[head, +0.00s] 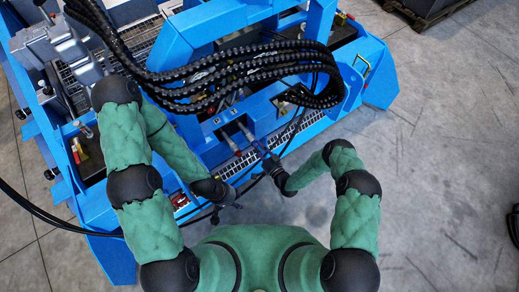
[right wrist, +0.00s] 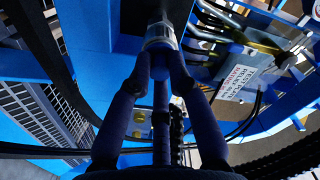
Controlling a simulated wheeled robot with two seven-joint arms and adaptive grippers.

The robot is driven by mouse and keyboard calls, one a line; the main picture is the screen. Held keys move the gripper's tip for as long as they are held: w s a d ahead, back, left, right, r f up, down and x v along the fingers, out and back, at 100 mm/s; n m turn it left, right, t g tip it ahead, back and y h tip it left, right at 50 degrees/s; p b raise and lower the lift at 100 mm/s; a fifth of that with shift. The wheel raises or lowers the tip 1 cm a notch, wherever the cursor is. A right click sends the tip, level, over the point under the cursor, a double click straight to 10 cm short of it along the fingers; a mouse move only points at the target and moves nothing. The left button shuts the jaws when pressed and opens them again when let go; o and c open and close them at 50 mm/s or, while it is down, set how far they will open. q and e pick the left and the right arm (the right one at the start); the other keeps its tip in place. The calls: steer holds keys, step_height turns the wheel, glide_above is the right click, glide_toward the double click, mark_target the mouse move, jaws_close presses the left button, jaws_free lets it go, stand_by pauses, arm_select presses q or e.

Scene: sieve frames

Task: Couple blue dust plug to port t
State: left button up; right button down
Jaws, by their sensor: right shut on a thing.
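My right gripper (right wrist: 160,70) is shut on a blue plug (right wrist: 160,66), seen end-on between the two dark fingertips. A silver metal fitting (right wrist: 160,33) with a collar lies directly beyond the plug, in line with it. I cannot tell whether plug and fitting touch or are joined. In the head view my right gripper (head: 266,157) is at the front of the blue machine, close to two grey cylindrical fittings (head: 246,133).
A bundle of black ribbed hoses (head: 240,72) arches over the blue machine (head: 200,28). Thin black cables hang around both grippers. A white label plate (right wrist: 240,82) and a yellow-handled part (right wrist: 266,44) sit right of the fitting. Grey floor (head: 440,170) is free at the right.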

steer(key=shift+w+a, duration=0.1)
steer(key=shift+w, duration=0.05)
steer(key=c, duration=1.1)
jaws_free()
steer(key=v, duration=1.2)
